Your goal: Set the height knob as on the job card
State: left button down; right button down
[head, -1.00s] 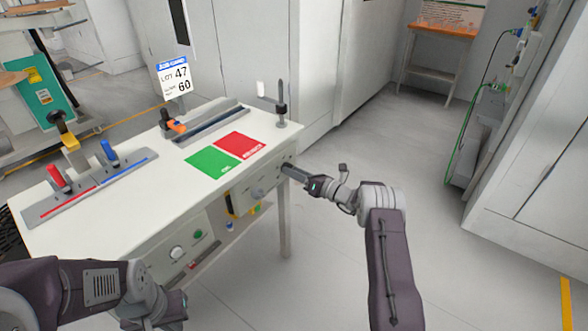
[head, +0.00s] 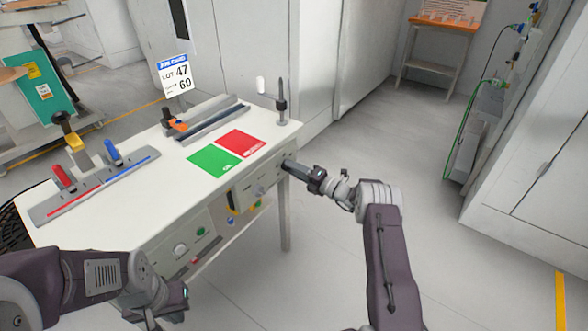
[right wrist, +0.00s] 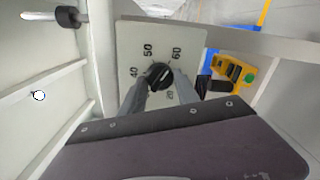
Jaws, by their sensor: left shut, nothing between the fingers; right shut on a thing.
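The job card (head: 174,76) stands at the back of the table and reads "47" and "60". The height knob (right wrist: 158,76) is a black dial on a pale plate (right wrist: 133,45) with printed numbers, including 40, 50 and 60. My right gripper (right wrist: 160,82) is shut on the knob, with a finger on each side. I cannot tell exactly where its pointer sits. In the head view my right gripper (head: 290,166) meets the front panel near the table's right corner and hides the knob. My left gripper (head: 172,305) is shut and empty, low in front of the table.
The white table (head: 95,222) carries a green mat (head: 213,162), a red mat (head: 241,143) and a rail with red and blue handles (head: 112,153). A grey dial (head: 259,191) is on the front panel. Floor to the right is clear.

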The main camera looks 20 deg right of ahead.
jog(key=shift+f+m, duration=0.15)
jog(key=shift+m, duration=0.15)
jog(key=c, duration=0.9)
grip_release()
jog(key=p+v, duration=0.2)
jog(key=v, duration=0.7)
jog(key=shift+p, duration=0.3)
jog(key=shift+s, duration=0.1)
